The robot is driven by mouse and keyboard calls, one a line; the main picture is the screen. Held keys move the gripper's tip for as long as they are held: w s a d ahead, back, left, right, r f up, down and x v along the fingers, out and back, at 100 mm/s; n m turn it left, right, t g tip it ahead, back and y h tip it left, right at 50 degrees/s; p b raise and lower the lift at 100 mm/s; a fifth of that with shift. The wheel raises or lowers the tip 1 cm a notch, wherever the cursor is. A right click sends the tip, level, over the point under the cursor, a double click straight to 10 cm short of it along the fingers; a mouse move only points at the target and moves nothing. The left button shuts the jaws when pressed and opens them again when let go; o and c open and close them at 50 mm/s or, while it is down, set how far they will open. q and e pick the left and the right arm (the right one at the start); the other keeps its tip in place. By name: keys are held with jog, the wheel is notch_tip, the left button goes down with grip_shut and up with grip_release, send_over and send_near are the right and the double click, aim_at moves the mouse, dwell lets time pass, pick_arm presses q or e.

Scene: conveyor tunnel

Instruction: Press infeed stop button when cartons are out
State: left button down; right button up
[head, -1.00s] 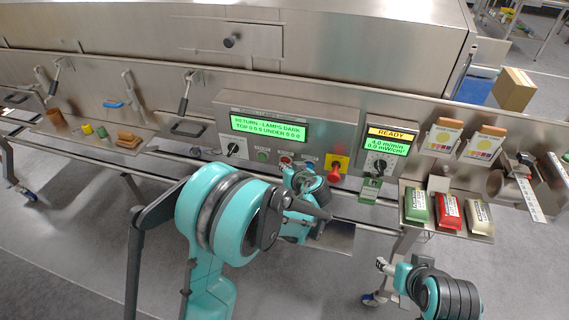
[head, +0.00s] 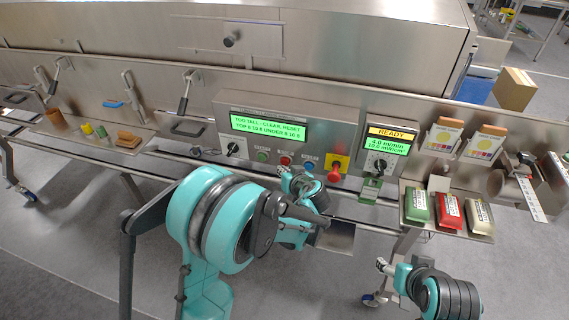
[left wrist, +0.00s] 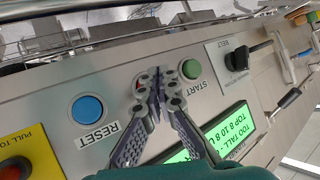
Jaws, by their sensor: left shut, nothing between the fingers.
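The control panel (head: 222,112) carries a green START button (head: 262,156), a red button (head: 286,161) and a blue RESET button (head: 310,165). The left wrist view shows START (left wrist: 191,69) and RESET (left wrist: 88,109); the red button between them is mostly hidden behind the fingers. My left gripper (left wrist: 160,70) is shut and empty, its tips over the red button's place; contact cannot be told. The green screen (head: 268,129) reads "TOO TALL - CLEAR, RESET". No cartons show on the line. My right arm's end (head: 383,265) is low at right, its jaws too small to read.
A red pull knob (head: 335,173) on a yellow plate sits right of RESET. A second screen (head: 387,146) reads READY. Green, red (head: 448,212) and cream packs lie on a shelf at right. The steel tunnel housing (head: 330,45) stands behind. A brown box (head: 515,90) stands farther back.

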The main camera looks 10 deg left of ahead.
pick_arm(q)
jog(key=s, duration=0.5)
dwell(0.6)
jog(key=shift+a+r, duration=0.1)
dwell(0.4)
jog(key=s+r+m+g+h, duration=0.1)
jog(key=s+r+m+h, duration=0.1)
jog(key=s, duration=0.9)
jog(key=s+r+m+g+h, duration=0.1)
jog(key=s+h, duration=0.4)
jog(key=s, duration=0.7)
notch_tip(320, 180, up, 2)
jog(key=shift+s+a+r+m+g, duration=0.15)
jog(key=shift+s+a+m+g, duration=0.2)
jog(key=shift+m, duration=0.35)
